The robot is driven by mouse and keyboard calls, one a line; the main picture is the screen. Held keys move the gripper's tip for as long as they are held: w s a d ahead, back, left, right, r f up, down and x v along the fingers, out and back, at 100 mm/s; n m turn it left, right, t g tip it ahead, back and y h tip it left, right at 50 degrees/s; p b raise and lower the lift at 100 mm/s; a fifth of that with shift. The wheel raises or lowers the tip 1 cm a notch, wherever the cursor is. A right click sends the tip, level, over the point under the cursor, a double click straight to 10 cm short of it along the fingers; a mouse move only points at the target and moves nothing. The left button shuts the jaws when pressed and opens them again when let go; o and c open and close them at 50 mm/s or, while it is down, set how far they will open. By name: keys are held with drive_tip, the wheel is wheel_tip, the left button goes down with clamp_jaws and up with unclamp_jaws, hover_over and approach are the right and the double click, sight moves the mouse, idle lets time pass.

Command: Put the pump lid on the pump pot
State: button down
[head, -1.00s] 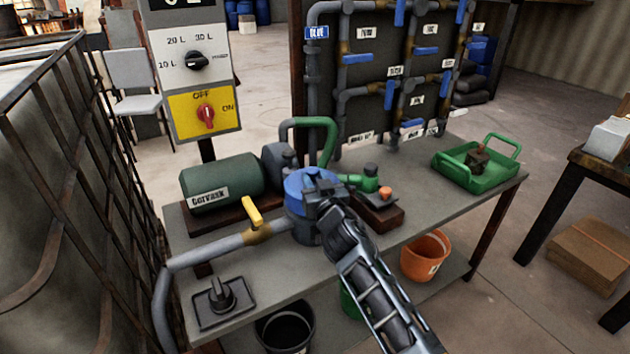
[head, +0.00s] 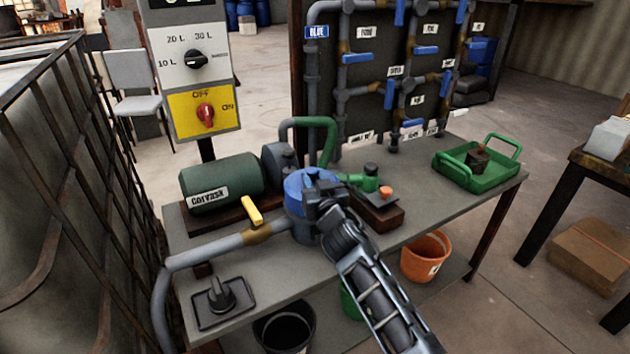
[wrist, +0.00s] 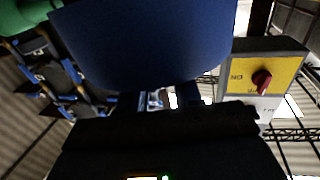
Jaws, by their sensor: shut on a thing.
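The blue pump lid (head: 303,181) sits on top of the grey pump pot (head: 302,228) on the bench in the head view. The lid looks roughly level; whether it is fully seated I cannot tell, because my arm hides part of its near right side. My gripper (head: 322,188) is at the lid and shut on it. In the wrist view the blue lid (wrist: 150,40) fills the upper middle, right in front of the jaws.
The green motor (head: 225,182) is left of the pot. A yellow-handled valve (head: 251,210) is on the pipe. A black plate (head: 221,302) lies front left. A green tray (head: 480,170) stands right; an orange bucket (head: 425,258) is below. A control box (head: 200,80) stands behind.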

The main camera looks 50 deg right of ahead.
drive_tip(key=shift+f+b, duration=0.45)
drive_tip(key=c, duration=1.1)
unclamp_jaws()
drive_tip(key=shift+o, duration=0.2)
drive_tip(key=b+v, duration=0.1)
drive_tip(key=v, duration=1)
drive_tip(key=shift+b, duration=0.35)
